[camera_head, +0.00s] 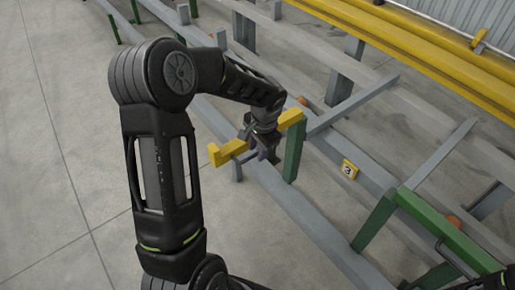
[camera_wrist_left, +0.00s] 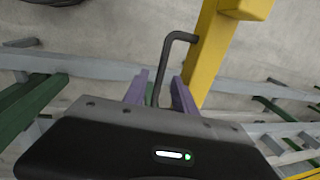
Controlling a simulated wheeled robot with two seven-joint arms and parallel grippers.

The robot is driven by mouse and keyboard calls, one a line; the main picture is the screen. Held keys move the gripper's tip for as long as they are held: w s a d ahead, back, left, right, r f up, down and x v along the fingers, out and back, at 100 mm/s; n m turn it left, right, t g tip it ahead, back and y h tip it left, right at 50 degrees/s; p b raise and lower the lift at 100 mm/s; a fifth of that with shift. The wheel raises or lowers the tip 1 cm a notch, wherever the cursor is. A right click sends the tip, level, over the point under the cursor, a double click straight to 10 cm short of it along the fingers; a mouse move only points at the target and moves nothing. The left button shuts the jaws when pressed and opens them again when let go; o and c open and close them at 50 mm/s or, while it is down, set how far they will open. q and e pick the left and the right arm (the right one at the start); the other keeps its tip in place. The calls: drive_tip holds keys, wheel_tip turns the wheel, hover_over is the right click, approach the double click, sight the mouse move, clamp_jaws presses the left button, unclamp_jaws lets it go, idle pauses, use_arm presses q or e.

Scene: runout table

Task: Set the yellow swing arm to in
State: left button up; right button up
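The yellow swing arm (camera_head: 232,149) lies across the grey rail beside a green post (camera_head: 295,150) in the head view. It also shows as a yellow bar (camera_wrist_left: 211,45) at the top of the left wrist view. A dark bent handle (camera_wrist_left: 166,55) comes off it. My left gripper (camera_head: 258,155) is over the middle of the swing arm and hides part of it. In the wrist view its two purple fingers (camera_wrist_left: 159,88) stand apart, with the handle's rod between them and a gap on each side.
A green frame (camera_head: 445,228) stands at the lower right. Long yellow beams (camera_head: 420,50) run along the back. Bare concrete floor (camera_head: 50,180) is clear on the left.

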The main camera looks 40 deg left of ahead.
use_arm(q)
drive_tip(key=shift+c, duration=0.3)
clamp_jaws()
idle(1.1)
